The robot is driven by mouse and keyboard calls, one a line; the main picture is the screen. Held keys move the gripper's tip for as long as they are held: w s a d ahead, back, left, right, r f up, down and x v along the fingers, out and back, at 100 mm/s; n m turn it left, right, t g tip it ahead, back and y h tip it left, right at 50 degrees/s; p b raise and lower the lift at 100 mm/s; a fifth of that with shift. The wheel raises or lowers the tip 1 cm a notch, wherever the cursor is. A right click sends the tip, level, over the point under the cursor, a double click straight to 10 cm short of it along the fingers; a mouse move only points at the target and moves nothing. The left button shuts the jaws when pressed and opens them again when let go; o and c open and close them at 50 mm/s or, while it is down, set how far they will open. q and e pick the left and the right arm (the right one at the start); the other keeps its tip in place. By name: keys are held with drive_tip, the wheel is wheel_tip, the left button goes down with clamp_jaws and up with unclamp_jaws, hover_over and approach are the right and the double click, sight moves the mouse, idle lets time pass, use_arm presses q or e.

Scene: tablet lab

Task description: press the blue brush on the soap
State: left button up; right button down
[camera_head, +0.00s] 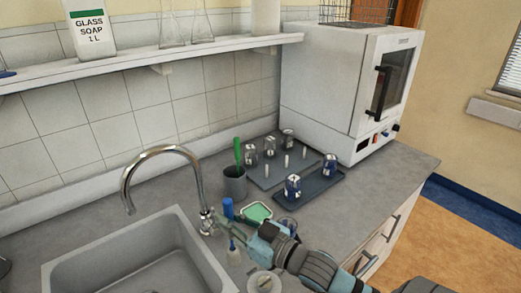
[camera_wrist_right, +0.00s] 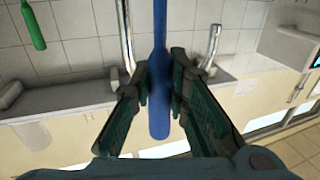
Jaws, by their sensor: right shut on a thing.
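The blue brush (camera_head: 228,208) stands roughly upright in my right gripper (camera_head: 232,222), beside the sink's right edge. In the right wrist view, the brush's blue handle (camera_wrist_right: 159,110) runs between the two dark fingers of the gripper (camera_wrist_right: 159,78), which are shut on it. The brush's lower end is pale and small in the head view, so its bristles are hard to make out. The green soap (camera_head: 257,211) lies in a shallow dish on the counter, just right of the brush and apart from it. My left gripper is out of view.
The sink (camera_head: 62,271) and curved tap (camera_head: 127,185) are left of the brush. A dark tray (camera_head: 318,187) with glassware and a white oven (camera_head: 318,85) are farther right.

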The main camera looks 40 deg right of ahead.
drive_tip(key=w+d+r+m+h+p, duration=0.1)
drive_tip(key=w+d+r+m+h, duration=0.1)
drive_tip(key=w+d+m+h, duration=0.5)
drive_tip(key=w+d+r+h+p, duration=0.1)
drive_tip(key=w+d+r+h, duration=0.3)
drive_tip(key=d, duration=0.7)
wheel_tip(320, 180, down, 7)
drive_tip(key=w+b, duration=0.1)
drive_tip(key=b, duration=0.4)
drive_tip(key=shift+a+f+y, duration=0.2)
drive_tip(key=shift+a+y, duration=0.05)
drive_tip(key=shift+y, duration=0.05)
drive_tip(key=shift+r, duration=0.1)
drive_tip(key=shift+f+b, duration=0.55)
drive_tip(key=shift+b, duration=0.1)
wheel_tip(320, 180, up, 7)
drive_tip(key=p, duration=0.6)
drive_tip(key=shift+r, duration=0.1)
